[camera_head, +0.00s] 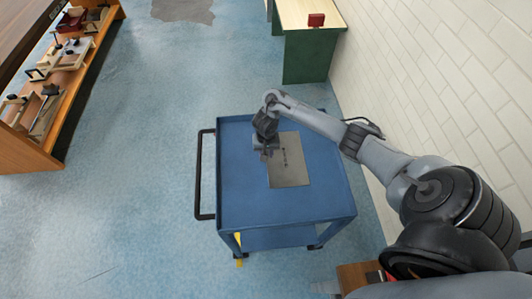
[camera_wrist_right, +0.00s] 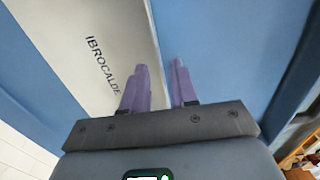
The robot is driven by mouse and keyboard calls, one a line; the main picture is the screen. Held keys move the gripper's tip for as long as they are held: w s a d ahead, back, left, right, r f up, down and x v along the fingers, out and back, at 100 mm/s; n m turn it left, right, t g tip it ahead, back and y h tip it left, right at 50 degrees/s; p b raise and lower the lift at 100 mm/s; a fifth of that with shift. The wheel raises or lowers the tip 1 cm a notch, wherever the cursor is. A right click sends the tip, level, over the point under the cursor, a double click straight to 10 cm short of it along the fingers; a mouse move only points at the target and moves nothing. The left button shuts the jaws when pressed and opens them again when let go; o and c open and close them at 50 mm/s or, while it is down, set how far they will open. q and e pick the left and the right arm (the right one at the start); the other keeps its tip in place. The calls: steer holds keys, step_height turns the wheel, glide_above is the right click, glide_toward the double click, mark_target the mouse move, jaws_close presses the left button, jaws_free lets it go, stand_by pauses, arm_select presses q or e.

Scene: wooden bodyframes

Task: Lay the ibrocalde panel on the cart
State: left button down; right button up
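The ibrocalde panel (camera_head: 290,170) is a thin grey-beige sheet, lying flat over the cart's blue top, and appears to rest on it. In the right wrist view the panel (camera_wrist_right: 85,40) shows the printed word IBROCALDE. The blue cart (camera_head: 240,190) has a black handle on its left side. My right gripper (camera_head: 266,150) is at the panel's upper left edge. In the wrist view its two purple fingers (camera_wrist_right: 161,85) are apart, one over the panel and one beside its edge over blue. My left gripper is not in view.
A wooden shelf unit (camera_head: 75,65) with several tools and parts stands at the upper left. A green cabinet with a pale top (camera_head: 308,50) holds a small red object (camera_head: 316,20). A white brick wall (camera_head: 440,60) runs along the right. The blue floor left of the cart is clear.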

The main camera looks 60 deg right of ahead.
step_height(320, 180, up, 10)
steer(key=p, duration=0.7)
steer(key=s+a+f+n+t, duration=0.15)
steer(key=a+n+t, duration=0.55)
steer(key=a, duration=1.6)
steer(key=s+r+n+g, duration=0.3)
steer(key=s+r+n, duration=0.2)
steer(key=s+r, duration=0.6)
steer(key=s, duration=0.4)
steer(key=shift+s+r+p, duration=0.3)
steer(key=shift+s+r, duration=0.1)
steer(key=shift+a+r, duration=0.1)
steer(key=shift+a, duration=0.05)
step_height(320, 180, up, 18)
steer(key=p, duration=1.7)
steer(key=shift+f+p, duration=0.25)
steer(key=shift+p, duration=0.05)
